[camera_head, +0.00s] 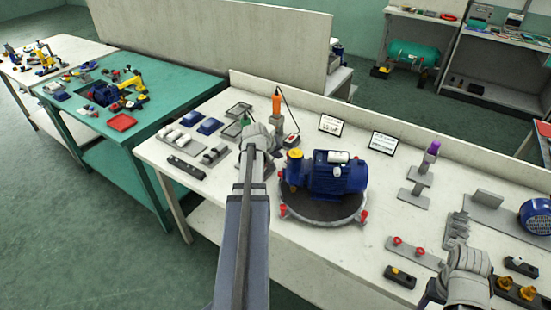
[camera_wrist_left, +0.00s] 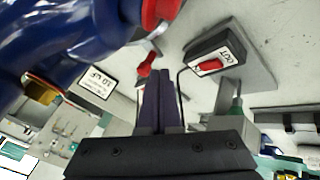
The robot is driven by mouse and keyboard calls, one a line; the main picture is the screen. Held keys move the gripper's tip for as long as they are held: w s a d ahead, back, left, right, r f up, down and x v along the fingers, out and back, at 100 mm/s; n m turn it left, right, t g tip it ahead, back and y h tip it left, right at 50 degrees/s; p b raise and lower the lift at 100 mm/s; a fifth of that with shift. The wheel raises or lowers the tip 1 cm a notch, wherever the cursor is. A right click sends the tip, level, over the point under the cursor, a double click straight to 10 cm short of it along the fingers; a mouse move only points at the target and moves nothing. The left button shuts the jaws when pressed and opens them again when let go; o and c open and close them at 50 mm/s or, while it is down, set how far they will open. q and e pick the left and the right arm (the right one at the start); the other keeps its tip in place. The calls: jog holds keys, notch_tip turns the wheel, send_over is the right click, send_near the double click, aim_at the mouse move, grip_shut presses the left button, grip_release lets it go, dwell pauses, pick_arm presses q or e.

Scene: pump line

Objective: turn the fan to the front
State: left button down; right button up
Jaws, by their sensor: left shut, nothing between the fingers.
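The blue motor-pump unit (camera_head: 338,175) lies on a round dark turntable (camera_head: 318,209) with red knobs (camera_head: 283,210) around its rim. A yellow cap (camera_head: 295,154) stands at its left end; which end is the fan I cannot tell. My left gripper (camera_wrist_left: 160,85) is shut and empty. In the head view its arm reaches to the left of the unit, and the wrist largely hides the fingers. In the left wrist view the blue unit (camera_wrist_left: 60,35) and a red knob (camera_wrist_left: 146,68) are close to the fingertips; contact is unclear. My right gripper shows only partly at the lower right, its fingers unclear.
A small box with a red switch, labelled OUT (camera_wrist_left: 210,66), stands close to the left gripper. An orange-handled tool (camera_head: 276,104) stands behind it. Trays and blue parts (camera_head: 209,125) lie left. Two signs (camera_head: 384,143) stand behind the unit. Red-knobbed fittings (camera_head: 418,252) lie right.

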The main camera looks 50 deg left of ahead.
pick_arm(q)
jog(key=b+x, duration=0.3)
jog(key=x, duration=0.2)
dwell(0.3)
